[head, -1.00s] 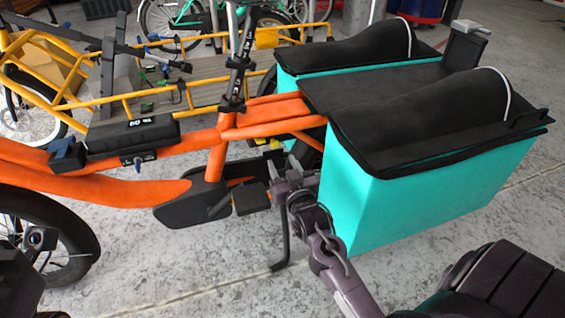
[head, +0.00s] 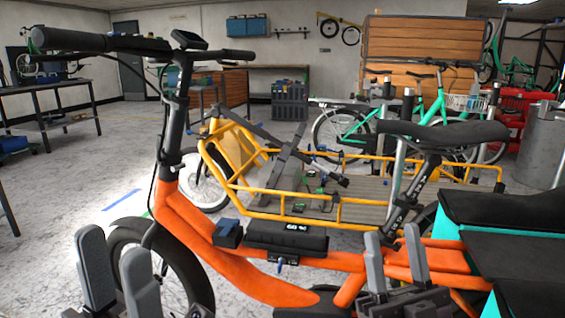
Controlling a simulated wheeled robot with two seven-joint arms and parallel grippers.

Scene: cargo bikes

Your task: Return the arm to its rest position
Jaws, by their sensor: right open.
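The orange cargo bike (head: 180,221) stands upright across the foreground, its handlebar at the upper left and its black saddle (head: 443,133) at the right. My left gripper (head: 114,246) is at the lower left, in front of the front wheel (head: 185,279). Its two grey fingers are apart with nothing between them. My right gripper (head: 392,236) is raised at the lower right, in front of the bike's rear frame. Its fingers point up, apart and empty. Most of both arms is out of view.
Turquoise panniers with black tops (head: 525,212) are at the right edge, close to my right gripper. A black battery pack (head: 286,237) sits on the orange frame. A yellow cargo bike (head: 350,213) stands behind. Grey floor (head: 60,190) is open at the left.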

